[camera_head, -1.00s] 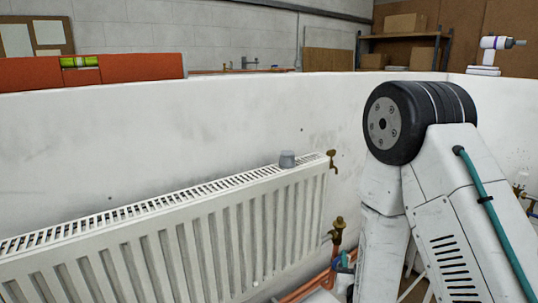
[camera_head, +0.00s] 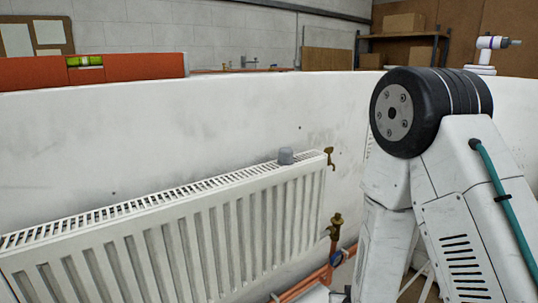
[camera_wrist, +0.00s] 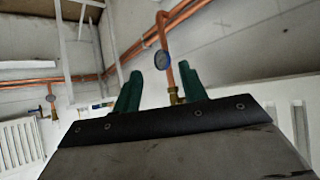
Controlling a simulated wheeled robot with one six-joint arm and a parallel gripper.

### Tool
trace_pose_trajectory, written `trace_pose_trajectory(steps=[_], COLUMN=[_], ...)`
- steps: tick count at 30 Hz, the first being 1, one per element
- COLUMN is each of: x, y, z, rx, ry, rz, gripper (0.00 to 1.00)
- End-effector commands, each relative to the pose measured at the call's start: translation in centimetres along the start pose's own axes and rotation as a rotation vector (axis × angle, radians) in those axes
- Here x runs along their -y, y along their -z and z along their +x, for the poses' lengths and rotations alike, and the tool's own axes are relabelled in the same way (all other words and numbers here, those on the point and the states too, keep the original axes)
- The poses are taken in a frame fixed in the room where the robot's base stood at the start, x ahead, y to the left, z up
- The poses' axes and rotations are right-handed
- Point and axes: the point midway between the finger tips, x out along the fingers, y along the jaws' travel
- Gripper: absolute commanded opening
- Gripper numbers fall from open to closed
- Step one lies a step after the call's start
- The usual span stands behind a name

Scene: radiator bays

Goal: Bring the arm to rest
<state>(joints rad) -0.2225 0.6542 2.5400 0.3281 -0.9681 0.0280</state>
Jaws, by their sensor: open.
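My gripper (camera_wrist: 160,92) shows in the wrist view, with two green fingers apart and nothing between them. Behind the fingers are a copper pipe and a round blue-faced part, with a brass fitting beside the right finger. In the head view my white arm rises at the right with a black joint at its top. My gripper cannot be made out in the head view.
A white radiator (camera_head: 180,240) hangs on the low white wall (camera_head: 180,120), with a grey cap (camera_head: 286,156) on its top. A brass valve (camera_head: 336,225) and copper pipes (camera_head: 305,285) are close to my arm. A spirit level (camera_head: 85,72) lies on the wall top.

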Motion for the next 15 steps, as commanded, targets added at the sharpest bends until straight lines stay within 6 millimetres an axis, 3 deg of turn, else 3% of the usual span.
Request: trace_pose_trajectory(steps=[5, 8, 15], x=[0.8, 1.1, 0.2], y=[-1.4, -1.5, 0.1], z=[-2.4, -4.9, -13.4], rx=[0.277, 0.426, 0.732], ry=[0.047, 0.073, 0.117], rz=[-0.006, -0.018, -0.069], gripper=[0.42, 0.42, 0.42])
